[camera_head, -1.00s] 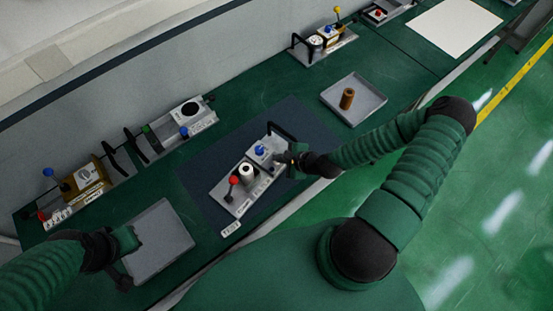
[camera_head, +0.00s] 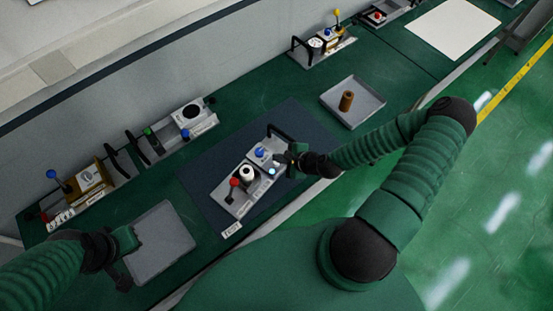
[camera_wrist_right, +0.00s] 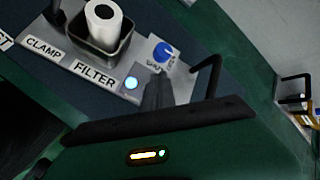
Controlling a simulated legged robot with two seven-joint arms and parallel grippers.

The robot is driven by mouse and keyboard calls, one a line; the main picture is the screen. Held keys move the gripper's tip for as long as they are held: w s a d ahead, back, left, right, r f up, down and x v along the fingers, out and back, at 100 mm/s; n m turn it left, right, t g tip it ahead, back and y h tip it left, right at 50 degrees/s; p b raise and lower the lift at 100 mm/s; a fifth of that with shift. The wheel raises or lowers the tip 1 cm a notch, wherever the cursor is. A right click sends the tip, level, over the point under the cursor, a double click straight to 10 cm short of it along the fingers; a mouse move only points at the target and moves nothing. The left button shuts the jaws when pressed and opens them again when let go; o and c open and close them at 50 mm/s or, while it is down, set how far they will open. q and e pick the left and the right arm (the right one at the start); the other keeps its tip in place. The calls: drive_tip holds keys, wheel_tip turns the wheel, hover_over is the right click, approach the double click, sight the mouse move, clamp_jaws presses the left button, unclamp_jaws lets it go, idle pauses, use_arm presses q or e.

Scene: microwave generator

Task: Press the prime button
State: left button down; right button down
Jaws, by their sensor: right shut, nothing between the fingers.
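The grey panel (camera_head: 238,207) stands on the dark mat, with a red-knobbed lever, a white filter roll and a blue knob (camera_head: 260,152). A small round button (camera_head: 272,171) glows pale blue on it. In the right wrist view the glowing button (camera_wrist_right: 131,83) sits beside the FILTER label; its own label is not readable. My right gripper (camera_head: 281,160) is shut and empty at the panel's right end. In the wrist view its fingertips (camera_wrist_right: 155,85) are close beside the button; contact cannot be told. My left gripper (camera_head: 122,262) is by the left grey tray, its jaws unclear.
A black handle (camera_wrist_right: 207,75) rises from the panel near my right gripper. A grey tray (camera_head: 378,104) with a brown cylinder lies right of the mat. An empty grey tray (camera_head: 160,240) lies left. Other devices line the wall.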

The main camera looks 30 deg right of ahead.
drive_tip(key=shift+r, duration=0.15)
wheel_tip(320, 180, up, 5)
drive_tip(key=p, duration=0.4)
drive_tip(key=shift+p, duration=0.35)
